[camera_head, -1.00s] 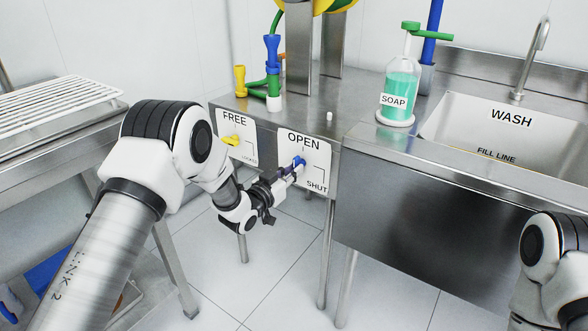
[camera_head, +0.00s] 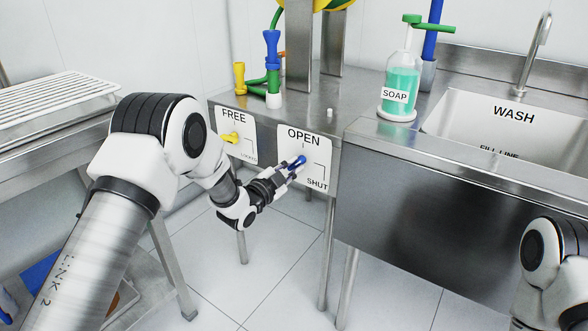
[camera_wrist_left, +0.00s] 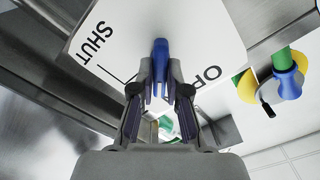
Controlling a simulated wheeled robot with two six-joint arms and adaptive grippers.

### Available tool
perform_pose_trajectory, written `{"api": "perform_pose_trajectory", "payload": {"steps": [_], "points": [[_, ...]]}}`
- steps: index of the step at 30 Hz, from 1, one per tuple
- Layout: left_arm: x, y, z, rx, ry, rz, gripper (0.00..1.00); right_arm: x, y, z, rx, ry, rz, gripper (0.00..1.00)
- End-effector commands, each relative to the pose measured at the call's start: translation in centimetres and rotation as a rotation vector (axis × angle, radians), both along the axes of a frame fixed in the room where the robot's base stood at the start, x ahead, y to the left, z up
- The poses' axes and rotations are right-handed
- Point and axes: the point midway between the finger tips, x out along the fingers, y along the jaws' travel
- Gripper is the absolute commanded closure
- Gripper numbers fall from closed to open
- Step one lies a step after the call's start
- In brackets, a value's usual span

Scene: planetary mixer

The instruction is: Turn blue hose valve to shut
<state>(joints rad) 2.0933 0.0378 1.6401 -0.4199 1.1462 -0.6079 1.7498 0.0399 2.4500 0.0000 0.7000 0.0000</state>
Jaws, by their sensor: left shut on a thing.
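The blue valve handle (camera_head: 299,161) sticks out from a white panel (camera_head: 318,150) marked OPEN at the top and SHUT at the lower right. My left gripper (camera_head: 290,169) is shut on the blue handle, coming from the lower left. In the left wrist view the handle (camera_wrist_left: 160,55) stands between the two fingers of the gripper (camera_wrist_left: 160,85), with OPEN on the right and SHUT at upper left. The fingers hide part of the handle, so its exact angle is hard to tell. My right gripper is not in view.
A yellow valve handle (camera_head: 231,137) sits on the FREE panel (camera_head: 236,120) just left. Above are a blue and green hose fitting (camera_head: 272,65) and a soap bottle (camera_head: 397,92). The steel sink (camera_head: 500,135) is at right. The floor below the gripper is clear.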

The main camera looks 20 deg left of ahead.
Motion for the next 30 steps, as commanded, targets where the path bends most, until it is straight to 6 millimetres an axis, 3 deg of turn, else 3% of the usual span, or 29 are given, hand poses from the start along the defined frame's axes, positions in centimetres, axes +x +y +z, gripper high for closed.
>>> {"api": "perform_pose_trajectory", "payload": {"steps": [11,21,30], "points": [[0.0,0.0,-0.1,0.063,-0.023,0.000,1.00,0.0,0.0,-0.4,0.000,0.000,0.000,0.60],[0.0,0.0,-0.1,0.398,-0.144,0.000,1.00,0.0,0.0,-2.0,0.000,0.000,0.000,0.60],[0.0,0.0,0.0,0.412,-0.149,-0.001,1.00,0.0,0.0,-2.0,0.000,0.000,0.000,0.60]]}}
